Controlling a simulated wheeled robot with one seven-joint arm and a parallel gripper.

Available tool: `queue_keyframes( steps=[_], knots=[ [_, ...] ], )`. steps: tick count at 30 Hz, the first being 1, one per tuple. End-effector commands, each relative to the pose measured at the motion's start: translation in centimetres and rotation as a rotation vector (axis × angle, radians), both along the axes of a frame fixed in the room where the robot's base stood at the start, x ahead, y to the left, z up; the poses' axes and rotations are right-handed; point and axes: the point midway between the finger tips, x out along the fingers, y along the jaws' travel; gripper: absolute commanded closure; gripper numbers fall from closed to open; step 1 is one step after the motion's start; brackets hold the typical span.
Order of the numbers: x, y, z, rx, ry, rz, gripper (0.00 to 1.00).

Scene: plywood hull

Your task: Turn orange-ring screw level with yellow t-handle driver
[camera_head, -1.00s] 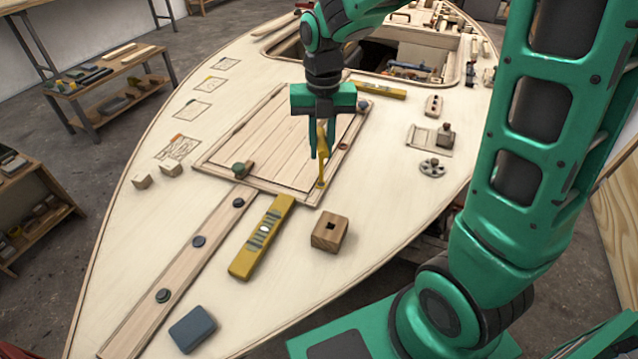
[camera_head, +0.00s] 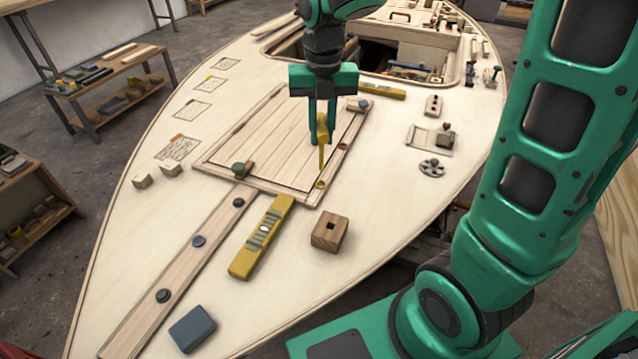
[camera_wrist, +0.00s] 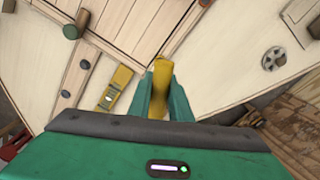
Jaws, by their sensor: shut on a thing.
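The yellow t-handle driver (camera_head: 322,158) is upright in my gripper (camera_head: 321,138), which is shut on its handle above the hatch panel. The driver's yellow handle (camera_wrist: 160,88) also shows between the fingers in the wrist view. The orange-ring screw (camera_head: 320,184) sits at the near right corner of the panel frame, just below the driver's tip. The tip looks a little above the screw and apart from it. The screw is too small to tell whether it is level. I cannot make out the screw in the wrist view.
A yellow spirit level (camera_head: 262,237) and a wooden block with a square hole (camera_head: 330,234) lie nearer on the deck. A plank with dark knobs (camera_head: 180,270) runs down the left. A handwheel (camera_head: 432,168) sits right.

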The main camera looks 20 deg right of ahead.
Motion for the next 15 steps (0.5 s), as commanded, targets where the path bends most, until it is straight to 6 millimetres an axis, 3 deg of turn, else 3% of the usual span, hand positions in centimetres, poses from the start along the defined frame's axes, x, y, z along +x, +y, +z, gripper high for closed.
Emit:
queue_keyframes(
  steps=[10,15],
  knots=[
    [0.4,-0.2,0.0,0.002,0.000,-0.013,1.00],
    [3.4,-2.2,0.4,0.016,0.004,-0.116,1.00]
  ],
)
